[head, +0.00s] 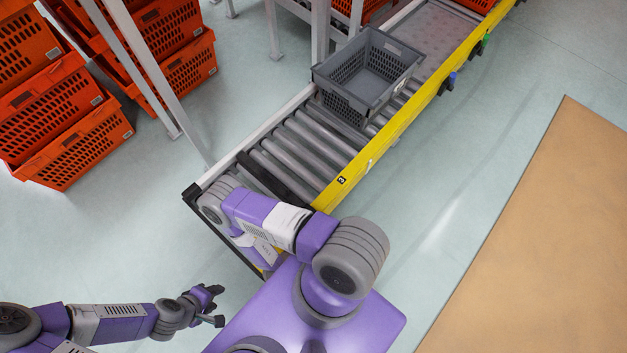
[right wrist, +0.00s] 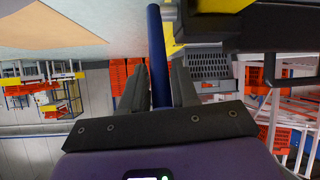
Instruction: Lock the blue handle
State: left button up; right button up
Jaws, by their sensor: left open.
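In the right wrist view a long blue handle (right wrist: 156,45) stands between the two fingers of my right gripper (right wrist: 159,80). The fingers are apart, with narrow gaps on both sides of the handle. In the head view my right arm hides the right gripper near the conveyor's near end. A small blue handle (head: 451,81) shows farther along the conveyor's yellow side rail (head: 400,119); I cannot tell whether it is the same one. My left gripper (head: 214,306) is open and empty, low at the bottom left, away from the handle.
A grey crate (head: 340,98) sits on the roller conveyor (head: 300,147). A green handle (head: 486,41) is farther along the rail. Orange totes (head: 70,140) are stacked at the left beside a metal post. The floor right of the conveyor is clear up to a tan area (head: 560,230).

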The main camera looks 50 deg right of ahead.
jog(key=shift+o, duration=1.2)
jog(key=shift+r, duration=0.1)
jog(key=p+v, duration=0.2)
jog(key=v, duration=0.5)
jog(key=shift+a, duration=0.2)
